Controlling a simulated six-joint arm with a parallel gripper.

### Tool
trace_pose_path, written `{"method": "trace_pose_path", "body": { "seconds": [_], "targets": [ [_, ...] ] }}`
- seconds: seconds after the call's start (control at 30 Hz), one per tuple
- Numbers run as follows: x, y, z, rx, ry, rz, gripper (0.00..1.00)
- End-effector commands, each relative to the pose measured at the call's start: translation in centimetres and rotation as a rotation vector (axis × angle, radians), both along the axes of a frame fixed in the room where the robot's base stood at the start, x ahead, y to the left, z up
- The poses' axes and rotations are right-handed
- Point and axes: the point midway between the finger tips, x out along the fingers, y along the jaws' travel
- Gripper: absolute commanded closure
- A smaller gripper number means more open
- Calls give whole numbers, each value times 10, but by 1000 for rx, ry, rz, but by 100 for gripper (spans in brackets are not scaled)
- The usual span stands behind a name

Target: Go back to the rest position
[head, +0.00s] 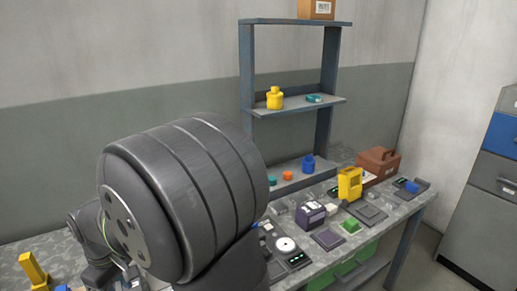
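A large dark grey ribbed cylinder, a part of my own arm, fills the left middle of the head view. More dark parts, probably also my arm, show behind its lower left side. I cannot make out my gripper or its fingertips; they are hidden or outside the picture. What the gripper holds, if anything, does not show.
A speckled workbench (407,208) carries a purple box (311,214), a yellow holder (349,184), a brown toolbox (379,164) and several small devices. A shelf rack (246,60) stands behind. A yellow item (33,270) is at lower left. A grey cabinet (487,215) stands right.

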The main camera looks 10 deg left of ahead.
Motion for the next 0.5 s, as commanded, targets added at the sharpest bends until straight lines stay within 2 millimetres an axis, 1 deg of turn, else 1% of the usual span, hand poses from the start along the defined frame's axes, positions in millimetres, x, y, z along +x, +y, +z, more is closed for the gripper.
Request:
{"method": "trace_pose_path", "body": {
  "seconds": [0.03,0.1,0.5],
  "targets": [
    [0,0,7,1,-1,0,67],
    [0,-1,-15,-7,3,0,67],
    [0,-1,-95,-5,3,0,67]
  ]
}}
